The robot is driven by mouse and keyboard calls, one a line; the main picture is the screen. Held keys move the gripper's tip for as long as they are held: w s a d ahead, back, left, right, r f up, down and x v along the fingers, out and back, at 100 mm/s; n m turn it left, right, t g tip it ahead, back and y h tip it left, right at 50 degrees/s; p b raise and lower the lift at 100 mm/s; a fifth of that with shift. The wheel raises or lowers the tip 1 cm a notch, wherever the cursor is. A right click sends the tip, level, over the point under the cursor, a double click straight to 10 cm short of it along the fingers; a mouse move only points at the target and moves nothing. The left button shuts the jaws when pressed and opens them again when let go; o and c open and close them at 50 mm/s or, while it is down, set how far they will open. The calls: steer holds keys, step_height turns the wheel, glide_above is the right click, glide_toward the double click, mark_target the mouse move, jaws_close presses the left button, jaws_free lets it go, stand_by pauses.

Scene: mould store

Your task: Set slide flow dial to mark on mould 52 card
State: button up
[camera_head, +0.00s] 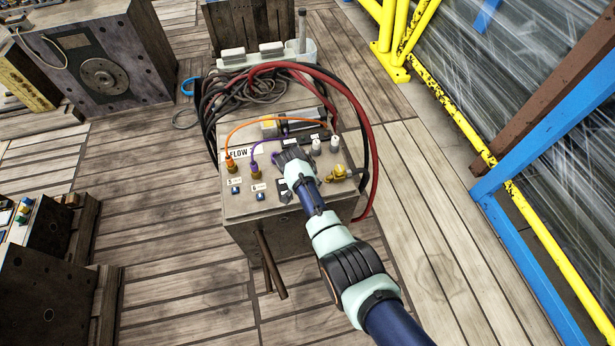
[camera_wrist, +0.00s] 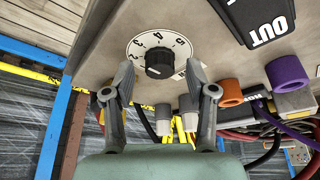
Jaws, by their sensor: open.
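The dial (camera_wrist: 160,58) shows in the wrist view as a round white numbered plate with a black knob (camera_wrist: 158,64) at its centre. A white line marks the knob; its exact reading is too small to tell. My gripper (camera_wrist: 160,76) is open and empty, with one finger on each side of the knob in the picture. I cannot tell how far the fingertips are from the panel. In the head view my gripper (camera_head: 287,156) is over the top of the grey box (camera_head: 236,206) and hides the dial. I see no readable mould 52 card.
Brass fittings with an orange hose (camera_head: 250,122) and a purple hose (camera_head: 258,149) stand left of my gripper. A brass valve (camera_head: 339,172) stands at right. Red and black hoses loop behind. A "FLOW" label (camera_head: 243,153) and an "OUT" plate (camera_wrist: 262,22) lie close by.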

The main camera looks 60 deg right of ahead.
steer(key=v, duration=1.1)
steer(key=shift+a+r, duration=0.2)
steer(key=shift+r, duration=0.05)
